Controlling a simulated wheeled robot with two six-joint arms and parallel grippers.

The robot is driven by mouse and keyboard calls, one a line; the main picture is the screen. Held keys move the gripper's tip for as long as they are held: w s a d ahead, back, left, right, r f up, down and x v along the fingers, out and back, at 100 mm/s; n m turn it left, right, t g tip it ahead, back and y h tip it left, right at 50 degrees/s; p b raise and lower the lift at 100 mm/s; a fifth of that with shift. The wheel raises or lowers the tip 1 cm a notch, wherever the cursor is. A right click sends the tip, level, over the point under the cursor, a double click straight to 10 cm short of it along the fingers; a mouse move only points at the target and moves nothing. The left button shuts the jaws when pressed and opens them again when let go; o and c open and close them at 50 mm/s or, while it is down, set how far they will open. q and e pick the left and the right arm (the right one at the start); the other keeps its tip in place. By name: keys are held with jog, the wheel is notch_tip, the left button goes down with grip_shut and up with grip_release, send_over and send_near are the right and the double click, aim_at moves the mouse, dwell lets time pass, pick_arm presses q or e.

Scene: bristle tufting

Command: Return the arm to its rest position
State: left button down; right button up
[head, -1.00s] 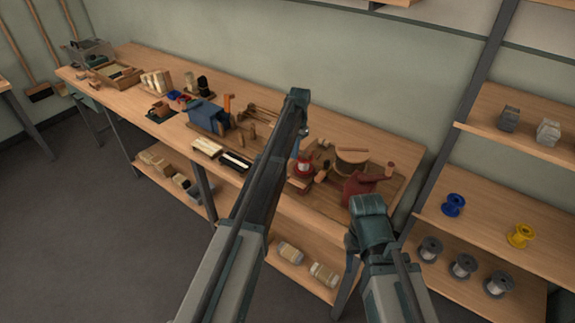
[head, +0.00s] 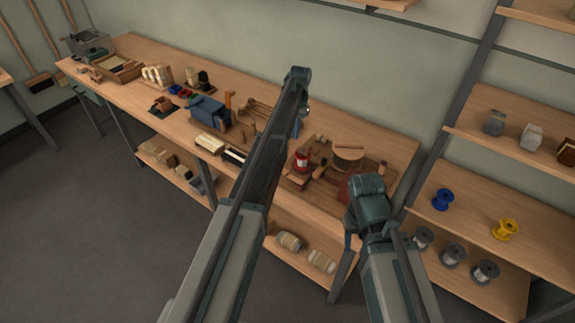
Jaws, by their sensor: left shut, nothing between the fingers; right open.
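My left arm (head: 235,215) comes up from the bottom left and reaches across the front of the workbench, its bent upper end (head: 298,76) in front of the bench top. My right arm (head: 395,270) is shorter in the picture, and its bent joint (head: 367,195) stands in front of the bench's right end. No fingers of either gripper show; both are hidden behind or below my arm links. I see nothing carried by either arm.
The long wooden workbench (head: 390,145) holds a blue tool (head: 208,112), a round wooden piece (head: 348,157) and a red object (head: 302,160), close behind my arms. Right of it, a shelf rack holds a blue spool (head: 442,199) and a yellow spool (head: 505,229). The floor (head: 90,220) at left is clear.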

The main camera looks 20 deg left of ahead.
pick_arm(q)
jog(key=s+d, duration=0.5)
jog(key=s, duration=0.8)
jog(key=s+d+f+b, duration=0.1)
jog(key=s+d, duration=0.4)
jog(key=s, duration=0.8)
jog(key=s+d+f+t+b, duration=0.1)
jog(key=s+d, duration=0.4)
jog(key=s, duration=0.8)
jog(key=shift+s+d+n+y, duration=0.2)
jog(key=shift+s+n+y, duration=0.1)
jog(key=shift+s+y, duration=0.1)
